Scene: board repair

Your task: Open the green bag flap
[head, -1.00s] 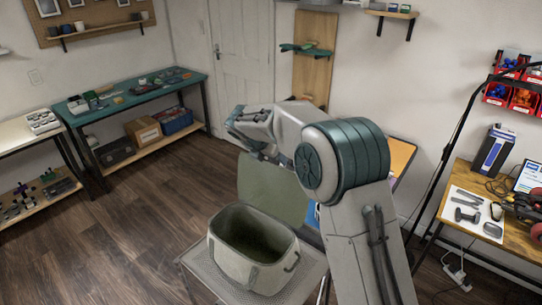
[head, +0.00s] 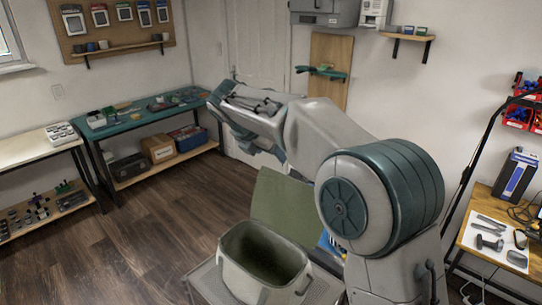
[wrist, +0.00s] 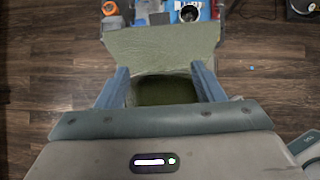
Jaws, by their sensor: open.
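The green bag (head: 262,270) stands upright on a small grey table, its mouth open and its dark inside showing. Its flap (head: 283,207) is swung back, standing up behind the mouth on the far side. My gripper (head: 268,150) is raised above and behind the bag, apart from the flap; its fingertips are small in the head view. In the wrist view, the open fingers of my gripper (wrist: 160,70) frame the bag's dark mouth (wrist: 166,91). The flap (wrist: 165,42) spreads beyond the fingertips. Nothing is held.
The grey table (head: 205,282) under the bag has little free top. A teal workbench (head: 150,112) stands at the back left. A wooden desk (head: 480,262) with tools is at the right. Blue items (wrist: 150,18) lie beyond the flap. The floor at left is clear.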

